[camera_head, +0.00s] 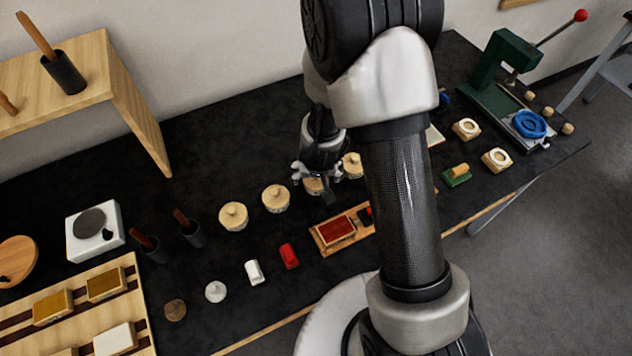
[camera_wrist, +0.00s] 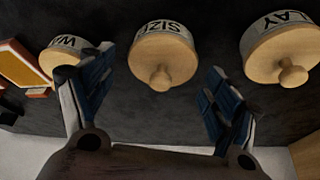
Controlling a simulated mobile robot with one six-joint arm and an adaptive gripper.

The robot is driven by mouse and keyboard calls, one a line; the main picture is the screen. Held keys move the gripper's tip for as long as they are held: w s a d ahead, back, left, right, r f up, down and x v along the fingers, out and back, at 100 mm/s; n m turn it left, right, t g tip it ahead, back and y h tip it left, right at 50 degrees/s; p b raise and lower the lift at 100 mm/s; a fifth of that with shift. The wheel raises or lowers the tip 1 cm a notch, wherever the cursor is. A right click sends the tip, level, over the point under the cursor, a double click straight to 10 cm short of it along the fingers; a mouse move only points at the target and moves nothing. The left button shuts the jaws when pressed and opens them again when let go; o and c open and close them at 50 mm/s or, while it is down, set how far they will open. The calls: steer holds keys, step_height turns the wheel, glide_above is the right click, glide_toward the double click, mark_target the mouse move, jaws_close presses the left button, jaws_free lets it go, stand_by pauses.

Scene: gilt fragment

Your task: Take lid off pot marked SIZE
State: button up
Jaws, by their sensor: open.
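The pot marked SIZE (camera_wrist: 165,33) stands in the middle of the wrist view, its mark upside down. Its round pale wooden lid (camera_wrist: 152,62) with a knob is on it. My gripper (camera_wrist: 155,95) is open and empty, one finger to each side of the picture, with the SIZE pot beyond and between them. The fingers appear apart from the lid. In the head view my gripper (camera_head: 318,178) is over the row of lidded pots, partly covering one pot (camera_head: 315,187); no marks can be read there.
A pot marked LAY, perhaps cut off by the frame (camera_wrist: 285,48), stands right of SIZE. Another, its mark partly hidden (camera_wrist: 60,58), stands left behind a finger. A red pad in a wooden tray (camera_head: 336,230) and a red block (camera_head: 289,256) lie in front of the row.

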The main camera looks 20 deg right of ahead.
steer(key=shift+r, duration=0.15)
steer(key=c, duration=0.9)
